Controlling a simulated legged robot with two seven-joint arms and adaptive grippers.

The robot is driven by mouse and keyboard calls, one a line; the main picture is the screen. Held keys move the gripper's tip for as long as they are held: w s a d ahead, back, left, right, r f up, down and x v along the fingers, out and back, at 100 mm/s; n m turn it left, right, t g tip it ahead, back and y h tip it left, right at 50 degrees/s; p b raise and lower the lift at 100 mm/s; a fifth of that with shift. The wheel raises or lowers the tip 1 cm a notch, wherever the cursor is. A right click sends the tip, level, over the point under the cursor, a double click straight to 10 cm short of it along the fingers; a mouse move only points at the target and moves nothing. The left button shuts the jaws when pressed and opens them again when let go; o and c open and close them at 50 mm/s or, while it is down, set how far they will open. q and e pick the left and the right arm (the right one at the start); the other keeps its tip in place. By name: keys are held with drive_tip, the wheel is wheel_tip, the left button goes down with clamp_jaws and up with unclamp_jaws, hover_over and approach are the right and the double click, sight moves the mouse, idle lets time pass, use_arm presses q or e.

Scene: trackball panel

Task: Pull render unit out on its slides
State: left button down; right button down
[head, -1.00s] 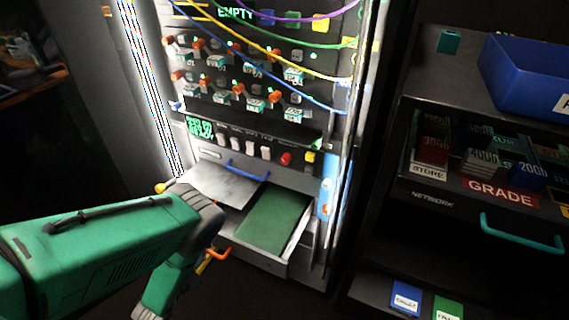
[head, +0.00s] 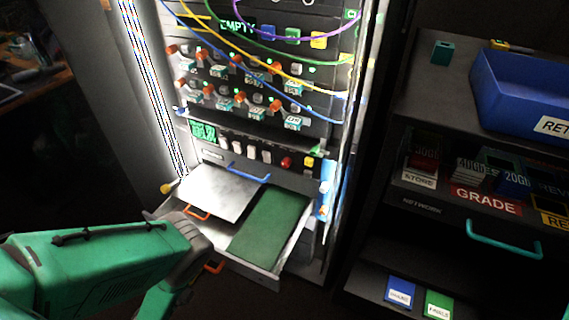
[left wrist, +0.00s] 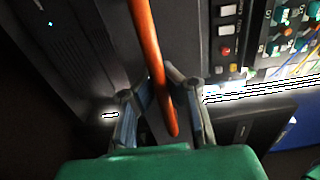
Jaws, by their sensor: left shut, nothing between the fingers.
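A drawer-like unit (head: 262,275), apparently the render unit, stands partly out of the rack's bottom in the head view. It holds a green board (head: 270,225) and a bare metal plate (head: 218,190). One orange handle (head: 212,268) shows at its front, partly behind my left arm; another (head: 197,213) is by the plate. My arm hides these fingers in the head view. My right gripper is out of view.
A blue handle (head: 247,172) sits above the drawer. Cables hang across the rack's upper modules (head: 245,80). At right, a shelf carries a blue bin (head: 520,90), several cartridges and a teal handle (head: 503,240). Dark floor lies in front.

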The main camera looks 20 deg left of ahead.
use_arm(q)
drive_tip(key=shift+s, duration=0.2)
drive_tip(key=s+p, duration=0.2)
drive_tip(key=s, duration=0.1)
drive_tip(key=s+p, duration=0.2)
drive_tip(key=shift+a, duration=0.25)
idle(0.5)
drive_tip(key=c, duration=1.6)
unclamp_jaws()
